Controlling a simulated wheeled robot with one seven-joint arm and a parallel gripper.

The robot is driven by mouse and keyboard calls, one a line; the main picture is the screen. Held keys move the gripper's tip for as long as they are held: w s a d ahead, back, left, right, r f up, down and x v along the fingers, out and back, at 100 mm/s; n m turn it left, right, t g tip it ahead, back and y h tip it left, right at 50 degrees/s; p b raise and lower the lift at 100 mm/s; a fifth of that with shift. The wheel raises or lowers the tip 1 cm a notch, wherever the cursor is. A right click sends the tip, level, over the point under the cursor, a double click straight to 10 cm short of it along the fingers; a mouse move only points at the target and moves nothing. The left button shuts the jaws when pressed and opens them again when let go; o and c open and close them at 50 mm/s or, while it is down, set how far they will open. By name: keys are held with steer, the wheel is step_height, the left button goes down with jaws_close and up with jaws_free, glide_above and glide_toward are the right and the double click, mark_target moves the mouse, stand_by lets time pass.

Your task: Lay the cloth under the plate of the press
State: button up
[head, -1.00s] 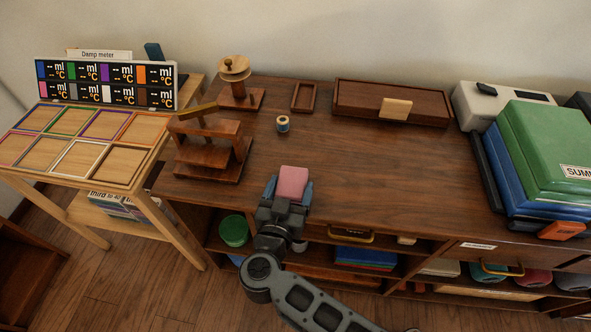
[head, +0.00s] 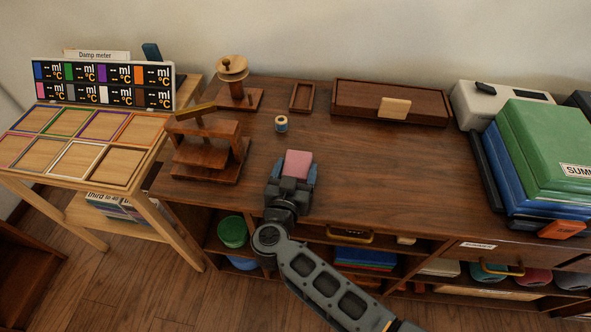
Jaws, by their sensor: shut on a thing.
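My gripper (head: 294,177) is shut on a pink folded cloth (head: 298,163) and holds it over the front part of the dark wooden cabinet top. The cloth sticks out beyond the fingertips. The wooden press (head: 207,148) stands to the left of my gripper, near the cabinet's left end. It has a base board, a raised crosspiece and a tilted lever handle (head: 196,111) on top. The space under its plate is partly hidden by the frame. The cloth and the press are apart.
A small spool (head: 281,124) stands behind the cloth. A round-topped wooden stand (head: 236,85), a small tray (head: 302,97) and a long wooden box (head: 391,103) stand at the back. Stacked green and blue cases (head: 545,150) fill the right. The cabinet top (head: 400,165) between is clear.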

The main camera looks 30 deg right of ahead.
steer(key=o, duration=1)
steer(key=shift+f, duration=0.1)
steer(key=shift+s+a+r, duration=0.2)
steer(key=shift+s, duration=0.05)
steer(key=v, duration=1.1)
steer(key=shift+s+a, duration=0.15)
steer(key=shift+s, duration=0.05)
